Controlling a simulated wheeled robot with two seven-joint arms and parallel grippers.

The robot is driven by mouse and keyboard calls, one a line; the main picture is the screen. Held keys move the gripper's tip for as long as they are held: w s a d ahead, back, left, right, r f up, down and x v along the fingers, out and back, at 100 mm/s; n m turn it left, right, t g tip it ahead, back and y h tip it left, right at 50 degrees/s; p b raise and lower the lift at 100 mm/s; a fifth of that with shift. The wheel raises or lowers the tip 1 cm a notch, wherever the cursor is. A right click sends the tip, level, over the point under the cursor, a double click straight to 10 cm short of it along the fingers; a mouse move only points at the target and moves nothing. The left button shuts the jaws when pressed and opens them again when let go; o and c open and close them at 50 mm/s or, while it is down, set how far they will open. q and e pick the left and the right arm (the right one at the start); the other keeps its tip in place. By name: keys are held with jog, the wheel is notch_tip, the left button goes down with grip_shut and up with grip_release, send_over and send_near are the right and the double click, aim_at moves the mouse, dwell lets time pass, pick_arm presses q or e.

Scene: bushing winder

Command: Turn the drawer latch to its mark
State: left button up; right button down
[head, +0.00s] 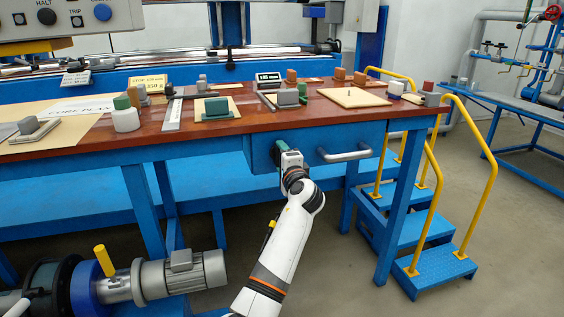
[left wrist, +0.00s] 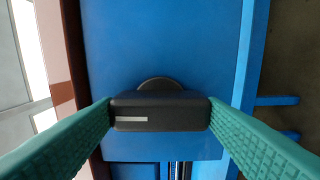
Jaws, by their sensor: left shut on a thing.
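The drawer latch (left wrist: 160,111) is a black bar knob on a round black base, fixed to the blue drawer front (left wrist: 160,45). A short white line lies on the bar, near its end toward the tabletop side. My left gripper (left wrist: 160,114) has its green fingers shut on the two ends of the bar. In the head view my left gripper (head: 281,150) is at the left part of the drawer front and hides the latch. I cannot make out the latch's mark in either view. My right gripper is not in view.
A metal drawer handle (head: 346,155) sticks out right of my left gripper. Blue steps with yellow rails (head: 470,200) stand at the right. A motor (head: 180,272) is at lower left.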

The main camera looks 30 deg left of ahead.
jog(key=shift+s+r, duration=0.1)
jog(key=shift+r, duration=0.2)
pick_arm(q)
jog(key=o, duration=1)
jog(key=shift+d, duration=0.1)
jog(key=p+v, duration=0.1)
jog(key=v, duration=1.1)
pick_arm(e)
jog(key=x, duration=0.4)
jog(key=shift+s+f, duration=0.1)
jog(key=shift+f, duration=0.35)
pick_arm(q)
jog(key=shift+f, duration=0.15)
